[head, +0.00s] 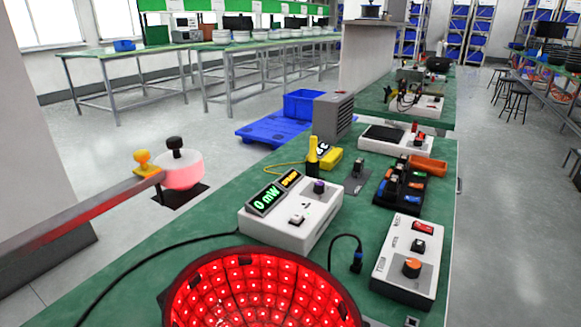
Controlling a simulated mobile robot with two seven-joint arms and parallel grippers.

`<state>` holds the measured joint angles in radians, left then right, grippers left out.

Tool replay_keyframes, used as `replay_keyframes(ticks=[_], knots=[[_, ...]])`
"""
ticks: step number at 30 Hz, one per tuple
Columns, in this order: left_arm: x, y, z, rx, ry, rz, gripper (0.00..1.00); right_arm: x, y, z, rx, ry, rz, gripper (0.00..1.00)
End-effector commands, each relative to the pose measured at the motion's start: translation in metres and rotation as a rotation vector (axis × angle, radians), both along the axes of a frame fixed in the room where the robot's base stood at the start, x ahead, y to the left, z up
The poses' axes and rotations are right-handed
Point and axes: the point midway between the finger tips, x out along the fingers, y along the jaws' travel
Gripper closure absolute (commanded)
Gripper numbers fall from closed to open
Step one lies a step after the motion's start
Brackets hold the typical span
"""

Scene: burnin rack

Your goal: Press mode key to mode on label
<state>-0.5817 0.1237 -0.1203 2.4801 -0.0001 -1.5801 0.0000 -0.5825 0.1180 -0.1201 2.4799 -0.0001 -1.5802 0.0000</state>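A white meter box (292,229) stands on the green bench in the middle. Its tilted display (264,200) reads "0 mW" in green. A smaller display (290,180) beside it shows orange text too small to read. No label naming a mode is legible. Neither of my grippers shows in this view.
A bowl of lit red LEDs (262,292) fills the near front. A bar (80,217) from the left carries a cup (181,174). A white box (409,260) with red switch and orange knob is right; a black tray (400,188) stands behind. Cables cross the bench (150,270).

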Motion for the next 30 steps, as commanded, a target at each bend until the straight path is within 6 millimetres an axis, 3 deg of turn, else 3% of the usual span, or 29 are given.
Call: replay_keyframes(ticks=[6,30], knots=[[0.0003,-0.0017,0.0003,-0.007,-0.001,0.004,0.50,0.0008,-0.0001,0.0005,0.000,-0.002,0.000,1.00],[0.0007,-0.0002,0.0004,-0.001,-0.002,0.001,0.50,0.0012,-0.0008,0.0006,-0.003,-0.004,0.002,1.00]])
